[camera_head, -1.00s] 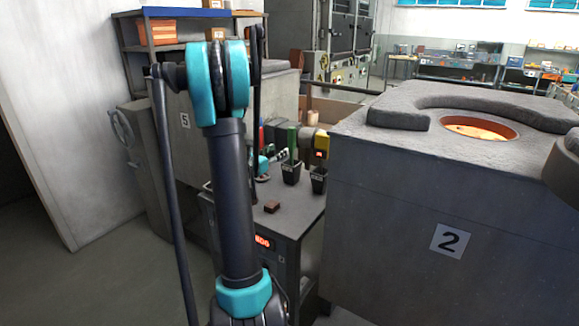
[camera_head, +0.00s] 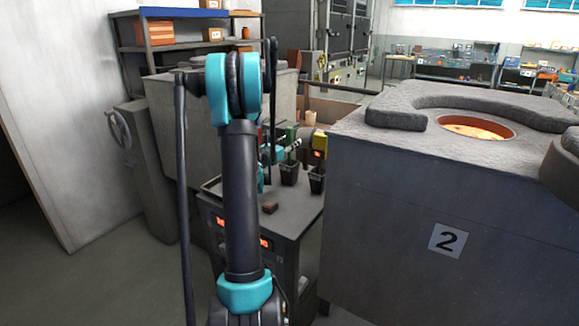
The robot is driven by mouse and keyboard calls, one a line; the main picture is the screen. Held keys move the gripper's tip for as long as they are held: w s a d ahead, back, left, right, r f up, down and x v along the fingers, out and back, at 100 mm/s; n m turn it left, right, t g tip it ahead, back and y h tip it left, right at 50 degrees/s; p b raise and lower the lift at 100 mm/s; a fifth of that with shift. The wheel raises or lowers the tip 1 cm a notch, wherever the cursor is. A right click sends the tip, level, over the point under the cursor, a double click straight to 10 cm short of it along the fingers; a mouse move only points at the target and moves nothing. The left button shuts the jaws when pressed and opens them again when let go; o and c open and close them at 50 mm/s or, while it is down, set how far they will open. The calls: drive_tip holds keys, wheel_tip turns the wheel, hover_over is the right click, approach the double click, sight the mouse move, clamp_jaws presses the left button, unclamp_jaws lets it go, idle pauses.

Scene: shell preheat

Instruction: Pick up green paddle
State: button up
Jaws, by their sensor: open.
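The green paddle (camera_head: 291,133) stands upright in a small black holder (camera_head: 289,174) on the grey cart. Only its upper part shows clearly above the holder. My gripper (camera_head: 294,146) is open at the paddle, level with its upper part, with its fingers pointing right. The fingers overlap the paddle in this view. I cannot tell whether they are around it or touching it. My arm hides part of the cart behind it.
A yellow tool (camera_head: 320,143) stands in a second black holder (camera_head: 317,181) just right. A small brown block (camera_head: 270,208) lies on the cart top (camera_head: 295,205). Furnace 2 (camera_head: 400,200) is close on the right. A shelf (camera_head: 180,47) stands behind left.

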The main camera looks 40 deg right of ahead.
drive_tip(key=shift+c, duration=0.3)
clamp_jaws()
drive_tip(key=shift+r, duration=0.15)
